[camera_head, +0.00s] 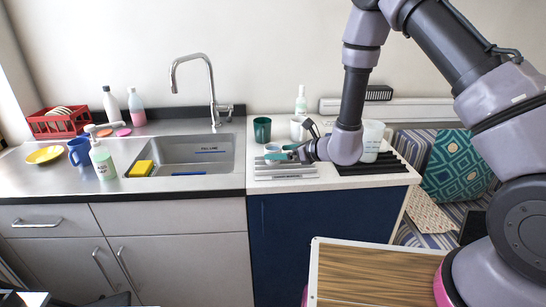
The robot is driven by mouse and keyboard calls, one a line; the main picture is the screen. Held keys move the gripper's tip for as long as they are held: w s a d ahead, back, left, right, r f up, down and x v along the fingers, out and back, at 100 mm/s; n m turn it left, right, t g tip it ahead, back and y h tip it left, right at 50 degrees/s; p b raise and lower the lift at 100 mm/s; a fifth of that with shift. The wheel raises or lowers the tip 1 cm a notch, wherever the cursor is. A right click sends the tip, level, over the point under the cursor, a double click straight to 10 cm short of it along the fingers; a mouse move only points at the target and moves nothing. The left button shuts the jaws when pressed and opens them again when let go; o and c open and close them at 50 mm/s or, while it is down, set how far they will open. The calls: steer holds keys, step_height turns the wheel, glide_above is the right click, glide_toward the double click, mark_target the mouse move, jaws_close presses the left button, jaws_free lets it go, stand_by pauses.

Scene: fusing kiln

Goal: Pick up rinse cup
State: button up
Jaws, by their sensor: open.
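My gripper (282,152) is open with teal fingers, low over the white counter and reaching left. A small pale blue-grey cup (272,149) stands right at the fingertips; I cannot tell whether they touch it or reach around it. A dark green cup (262,129) stands upright just behind. A white cup (297,129) stands behind the gripper, partly hidden by my wrist. No readable label tells which of these is the rinse cup.
A grey ribbed rack (284,175) with a label lies in front of the gripper. A tall whitish container (373,134) and a black ribbed mat (372,167) are to the right. A pale bottle (301,101) stands at the back. The sink (190,153) lies left.

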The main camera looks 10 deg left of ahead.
steer(key=shift+x, duration=3)
steer(key=c, duration=1.5)
